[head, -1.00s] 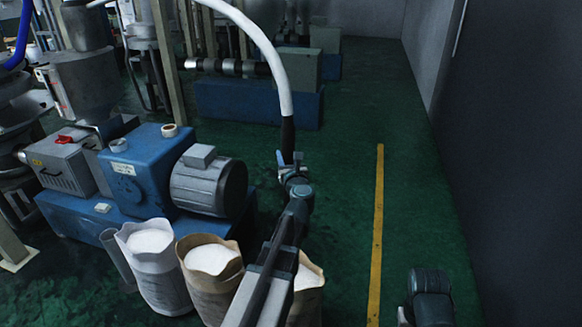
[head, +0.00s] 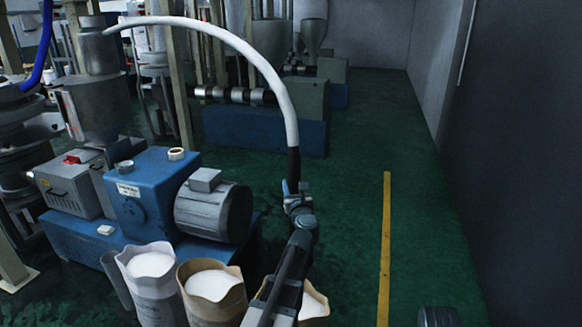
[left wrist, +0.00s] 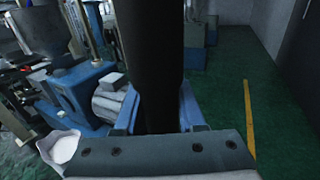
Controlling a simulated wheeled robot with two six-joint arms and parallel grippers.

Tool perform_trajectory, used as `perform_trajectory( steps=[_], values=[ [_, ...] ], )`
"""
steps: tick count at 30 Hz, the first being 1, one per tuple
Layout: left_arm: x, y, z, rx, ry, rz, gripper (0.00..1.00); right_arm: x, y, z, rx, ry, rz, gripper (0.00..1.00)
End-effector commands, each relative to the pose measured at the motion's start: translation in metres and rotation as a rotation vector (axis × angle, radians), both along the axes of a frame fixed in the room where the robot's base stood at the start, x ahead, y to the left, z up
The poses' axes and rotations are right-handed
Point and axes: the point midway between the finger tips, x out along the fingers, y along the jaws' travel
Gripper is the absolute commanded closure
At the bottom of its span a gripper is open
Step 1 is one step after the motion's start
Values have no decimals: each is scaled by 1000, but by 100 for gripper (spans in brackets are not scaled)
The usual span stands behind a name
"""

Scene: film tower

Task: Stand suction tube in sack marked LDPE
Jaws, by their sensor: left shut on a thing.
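The suction tube is a white hose (head: 250,55) arching from the grey hopper to a black end piece (head: 294,165). My left gripper (head: 293,188) is shut on this black end, high above the floor. In the left wrist view the black end (left wrist: 152,60) stands roughly upright between the blue fingers. Three open sacks of white granules stand at the bottom: a white sack (head: 155,300), a tan sack (head: 212,308) and another tan sack (head: 316,312), partly hidden by my left arm. No LDPE marking is readable. My right gripper is not in view.
A blue machine (head: 145,205) with a grey motor (head: 213,212) stands behind the sacks. The grey hopper (head: 98,50) is at the upper left.

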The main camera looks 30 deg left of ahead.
Motion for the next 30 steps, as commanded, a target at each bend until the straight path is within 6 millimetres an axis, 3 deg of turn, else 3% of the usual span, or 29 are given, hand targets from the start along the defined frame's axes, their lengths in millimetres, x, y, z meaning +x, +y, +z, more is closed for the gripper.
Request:
perform_trajectory(
  steps=[1,7,20,30],
  values=[
    [3,3,20,1,0,1,100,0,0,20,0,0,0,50],
    [6,7,37,1,0,-1,100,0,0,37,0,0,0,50],
    [6,7,27,1,0,-1,100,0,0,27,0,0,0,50],
    [6,7,5,1,0,-1,100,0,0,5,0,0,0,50]
  ],
)
